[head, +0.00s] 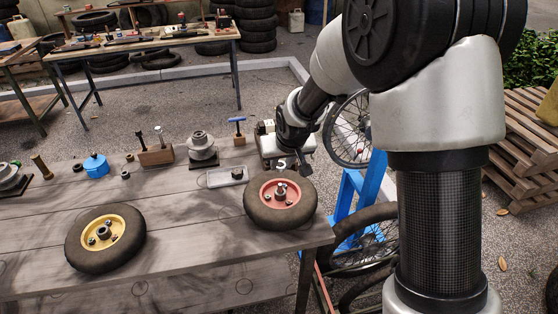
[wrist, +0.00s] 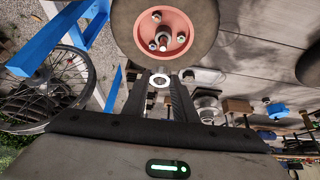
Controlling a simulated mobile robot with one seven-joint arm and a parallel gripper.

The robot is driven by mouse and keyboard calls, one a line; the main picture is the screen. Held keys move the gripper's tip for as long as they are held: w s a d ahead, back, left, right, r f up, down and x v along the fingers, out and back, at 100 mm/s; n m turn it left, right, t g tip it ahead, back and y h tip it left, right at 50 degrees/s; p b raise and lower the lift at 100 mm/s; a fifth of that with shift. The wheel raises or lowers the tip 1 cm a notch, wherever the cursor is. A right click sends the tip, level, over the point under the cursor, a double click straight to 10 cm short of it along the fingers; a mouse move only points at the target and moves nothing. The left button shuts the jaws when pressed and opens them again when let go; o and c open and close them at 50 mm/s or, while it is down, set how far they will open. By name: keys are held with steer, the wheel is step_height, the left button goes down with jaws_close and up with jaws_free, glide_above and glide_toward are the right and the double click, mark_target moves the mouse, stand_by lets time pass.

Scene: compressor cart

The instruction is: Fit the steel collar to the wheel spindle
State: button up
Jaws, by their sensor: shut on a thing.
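The steel collar (wrist: 159,81) is a small bright ring held between the fingertips of my gripper (wrist: 159,76), which is shut on it. In the head view the collar (head: 281,163) is a small pale shape at the gripper (head: 292,162), just behind the red-hubbed wheel (head: 253,206). That wheel lies flat at the table's right end, with a short spindle (head: 280,190) upright in its hub. In the wrist view the spindle (wrist: 163,41) is bare and apart from the collar. Several nuts or studs sit around it. The exact height of the collar is unclear.
A yellow-hubbed wheel (head: 78,256) lies at the front left of the table (head: 185,235). A grey tray (head: 217,180), a flanged stand (head: 201,153), a blue pot (head: 95,166) and a blue-handled tool (head: 237,127) stand behind. The tabletop between the wheels is mostly clear.

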stand_by(0.3)
steer(key=b, duration=0.5)
glide_above(281, 188)
steer(key=shift+s+f, duration=0.2)
steer(key=shift+f, duration=1.15)
steer(key=shift+s+f, duration=0.2)
steer(key=shift+f, duration=1.1)
steer(key=shift+f+b, duration=0.15)
steer(key=shift+b, duration=0.35)
steer(key=shift+f+b, duration=0.3)
steer(key=shift+f, duration=0.05)
steer(key=shift+f+b, duration=1.5)
steer(key=shift+f, duration=0.25)
steer(key=o, duration=1.6)
steer(key=shift+c, duration=0.2)
steer(key=shift+r, duration=0.15)
steer(key=p+v, duration=0.3)
steer(key=v, duration=0.4)
